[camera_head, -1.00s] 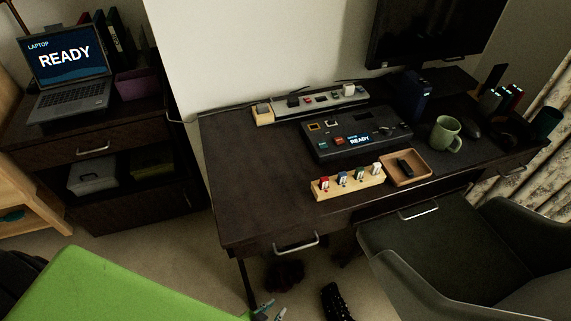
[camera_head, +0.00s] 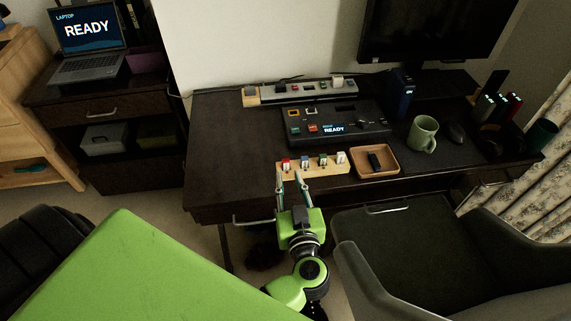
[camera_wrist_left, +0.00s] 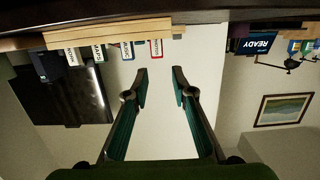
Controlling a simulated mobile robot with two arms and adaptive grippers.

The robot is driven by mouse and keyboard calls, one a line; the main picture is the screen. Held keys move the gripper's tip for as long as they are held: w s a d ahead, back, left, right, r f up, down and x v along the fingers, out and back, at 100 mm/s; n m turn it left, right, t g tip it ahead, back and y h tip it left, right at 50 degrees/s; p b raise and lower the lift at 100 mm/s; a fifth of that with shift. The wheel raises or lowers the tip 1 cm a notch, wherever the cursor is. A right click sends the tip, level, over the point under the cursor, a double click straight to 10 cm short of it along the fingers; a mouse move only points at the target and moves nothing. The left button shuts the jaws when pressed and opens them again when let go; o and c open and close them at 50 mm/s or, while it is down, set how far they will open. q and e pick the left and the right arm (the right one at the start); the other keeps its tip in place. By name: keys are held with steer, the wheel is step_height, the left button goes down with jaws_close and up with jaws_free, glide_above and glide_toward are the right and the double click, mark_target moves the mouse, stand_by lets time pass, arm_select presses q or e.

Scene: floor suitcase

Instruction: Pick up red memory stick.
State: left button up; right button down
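The red memory stick (camera_head: 286,164) stands upright at the left end of a pale wooden block (camera_head: 312,170) near the desk's front edge. Blue, green and white sticks stand to its right in the same block. In the left wrist view, which is upside down, the red stick (camera_wrist_left: 156,48) shows at the end of the row. My left gripper (camera_head: 289,177) is open and empty, its fingers pointing at the block's left end, just in front of the red stick. In the wrist view a gap shows between the fingertips (camera_wrist_left: 162,80) and the stick. My right gripper is not in view.
A wooden tray (camera_head: 392,171) with a black item lies right of the block. Behind stands a dark console (camera_head: 360,128) reading READY. A green mug (camera_head: 423,133) is further right. A grey chair (camera_head: 420,240) is close to my arm's right. The desk's left part is bare.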

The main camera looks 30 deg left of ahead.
mark_target(286, 162)
arm_select(q)
steer(key=x, duration=0.3)
steer(key=shift+d, duration=0.1)
steer(key=shift+w+a+f, duration=0.1)
steer(key=shift+w+a, duration=0.25)
steer(key=shift+w, duration=0.1)
steer(key=x, duration=0.5)
steer(key=shift+w+d+f, duration=0.1)
steer(key=shift+d+f, duration=0.05)
steer(key=shift+f, duration=0.1)
steer(key=c, duration=0.6)
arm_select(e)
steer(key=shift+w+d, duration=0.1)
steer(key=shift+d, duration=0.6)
